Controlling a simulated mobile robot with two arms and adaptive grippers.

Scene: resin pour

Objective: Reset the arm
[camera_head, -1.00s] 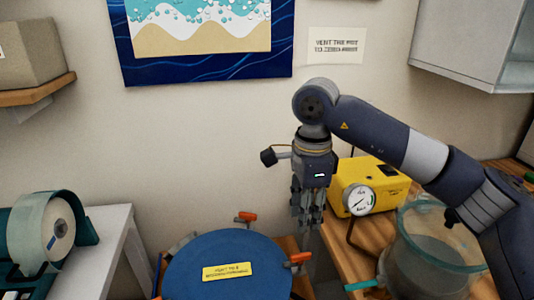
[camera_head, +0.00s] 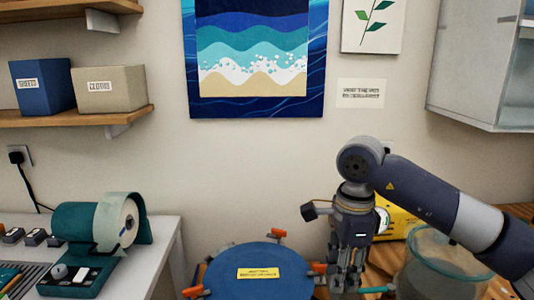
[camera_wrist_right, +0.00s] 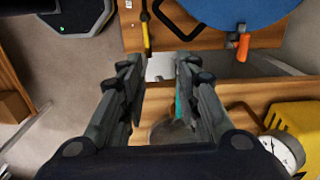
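My right arm comes in from the right in the head view. Its gripper (camera_head: 347,278) points down beside the right edge of the round blue lid (camera_head: 262,284). In the right wrist view the two fingers of the right gripper (camera_wrist_right: 162,72) stand apart with nothing held between them. Below them are wooden surfaces and a small pale metal plate (camera_wrist_right: 160,66). My left gripper is in neither view.
A yellow pump box (camera_head: 398,222) and a clear glass vessel (camera_head: 435,265) stand on the wooden bench by my right arm. Shelf boxes (camera_head: 110,88) and a wall cabinet (camera_head: 475,70) flank the open wall.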

